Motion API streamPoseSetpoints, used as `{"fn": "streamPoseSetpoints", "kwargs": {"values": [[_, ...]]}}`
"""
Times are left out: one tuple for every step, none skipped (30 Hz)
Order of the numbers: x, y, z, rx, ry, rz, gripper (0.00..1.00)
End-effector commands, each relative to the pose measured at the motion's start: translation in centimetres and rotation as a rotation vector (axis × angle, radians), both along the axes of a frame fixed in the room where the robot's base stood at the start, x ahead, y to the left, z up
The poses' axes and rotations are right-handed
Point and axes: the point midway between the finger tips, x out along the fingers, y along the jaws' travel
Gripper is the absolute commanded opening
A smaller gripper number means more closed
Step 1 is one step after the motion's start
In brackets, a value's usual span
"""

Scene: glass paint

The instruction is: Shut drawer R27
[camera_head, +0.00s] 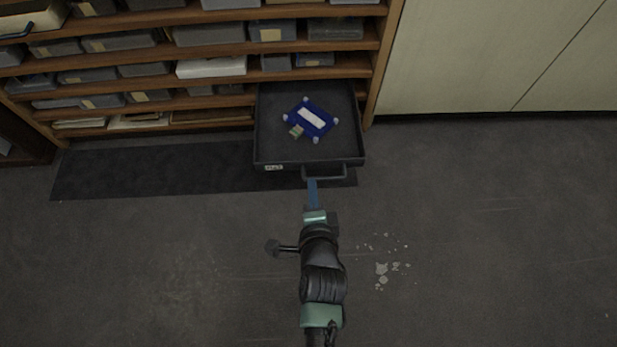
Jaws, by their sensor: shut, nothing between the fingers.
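A dark grey drawer (270,148) stands pulled out from the bottom of the wooden shelving. Its front carries a small pale label (273,168), too small to read, and a dark bar handle (338,176). Inside lie a blue item with a white middle and pale round corners (311,118) and a small greenish block (296,131). My gripper (312,183) is shut and empty, its blue fingers pointing at the drawer front by the left part of the handle. I cannot tell whether they touch it.
Wooden shelves (190,48) hold several grey boxes behind the drawer. A dark mat (150,170) lies on the floor in front. Pale cabinet doors (480,50) stand at the right. Pale fragments (382,269) lie on the floor right of my arm. The rest of the floor is clear.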

Motion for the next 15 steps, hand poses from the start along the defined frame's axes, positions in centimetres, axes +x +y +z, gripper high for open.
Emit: {"fn": "streamPoseSetpoints", "kwargs": {"values": [[-1.0, -0.1, -3.0, 0.025, 0.024, -0.015, 0.0], [-1.4, -0.1, -3.8, 0.036, 0.034, -0.021, 0.0], [-1.8, -0.1, -4.7, 0.051, 0.045, -0.03, 0.0], [-2.1, -0.1, -5.1, 0.058, 0.051, -0.035, 0.0], [-2.3, -0.1, -5.4, 0.064, 0.055, -0.038, 0.0], [-2.4, -0.1, -5.8, 0.07, 0.059, -0.041, 0.0], [-2.4, -0.1, -5.9, 0.072, 0.061, -0.043, 0.0], [-2.3, -0.1, -6.1, 0.074, 0.062, -0.044, 0.0], [-2.0, -0.1, -6.3, 0.075, 0.063, -0.044, 0.0], [-1.8, -0.1, -6.5, 0.075, 0.062, -0.044, 0.0], [-1.4, 0.0, -6.7, 0.075, 0.062, -0.043, 0.0], [-0.8, 0.0, -7.0, 0.075, 0.06, -0.043, 0.0], [-0.4, 0.0, -7.3, 0.074, 0.061, -0.042, 0.0], [0.1, -0.1, -7.6, 0.073, 0.06, -0.042, 0.0], [0.8, 0.0, -8.1, 0.074, 0.06, -0.042, 0.0]]}}
